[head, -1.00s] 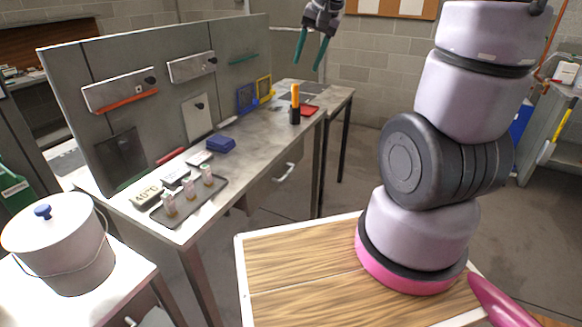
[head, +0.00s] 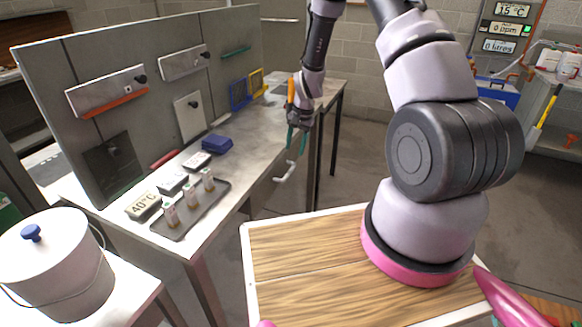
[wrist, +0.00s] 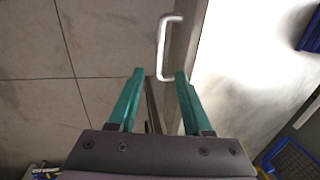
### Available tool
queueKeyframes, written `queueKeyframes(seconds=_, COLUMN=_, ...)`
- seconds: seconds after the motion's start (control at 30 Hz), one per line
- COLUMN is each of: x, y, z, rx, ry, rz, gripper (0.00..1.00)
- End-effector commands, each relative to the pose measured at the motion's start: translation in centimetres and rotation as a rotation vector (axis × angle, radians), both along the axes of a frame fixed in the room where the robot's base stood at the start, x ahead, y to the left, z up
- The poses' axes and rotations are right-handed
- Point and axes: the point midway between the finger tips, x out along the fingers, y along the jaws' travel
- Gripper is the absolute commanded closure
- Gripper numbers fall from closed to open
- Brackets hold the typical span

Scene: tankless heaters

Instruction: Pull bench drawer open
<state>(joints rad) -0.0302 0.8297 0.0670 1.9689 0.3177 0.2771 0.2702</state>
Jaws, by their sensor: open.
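The bench (head: 235,160) has a drawer below its top, with a pale bar handle (head: 285,172) on the front. The drawer looks shut. My gripper (head: 296,148) points down at the bench's front edge, just above the handle in the head view. Its green fingers are open and empty. In the wrist view, the handle (wrist: 163,48) stands out from the drawer front, ahead of the open gripper (wrist: 158,75) and roughly in line with the gap between the fingers. The fingers appear apart from the handle. Most of the drawer front is seen edge-on there.
On the bench are a dark tray (head: 190,210) with small vials, a blue box (head: 217,144) and an orange-topped item (head: 291,92) partly behind my gripper. A white bucket (head: 60,265) stands at the left. The tiled floor before the drawer (wrist: 35,45) is clear.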

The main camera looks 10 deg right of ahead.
Motion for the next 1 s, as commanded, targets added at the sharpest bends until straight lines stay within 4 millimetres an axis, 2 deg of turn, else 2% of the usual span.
queueKeyframes(seconds=0.3, x=0.5, y=0.9, z=-5.7, rx=0.001, ry=0.004, rz=0.0, gripper=0.5)
queueKeyframes(seconds=0.5, x=0.9, y=1.3, z=-8.5, rx=0.0, ry=0.002, rz=-0.001, gripper=0.5)
queueKeyframes(seconds=0.7, x=1.1, y=1.5, z=-9.7, rx=0.0, ry=0.0, rz=-0.001, gripper=0.5)
queueKeyframes(seconds=0.97, x=1.1, y=1.5, z=-9.7, rx=0.0, ry=0.0, rz=-0.001, gripper=0.5)
queueKeyframes(seconds=1.0, x=1.1, y=1.5, z=-9.7, rx=0.0, ry=0.0, rz=0.0, gripper=0.66)
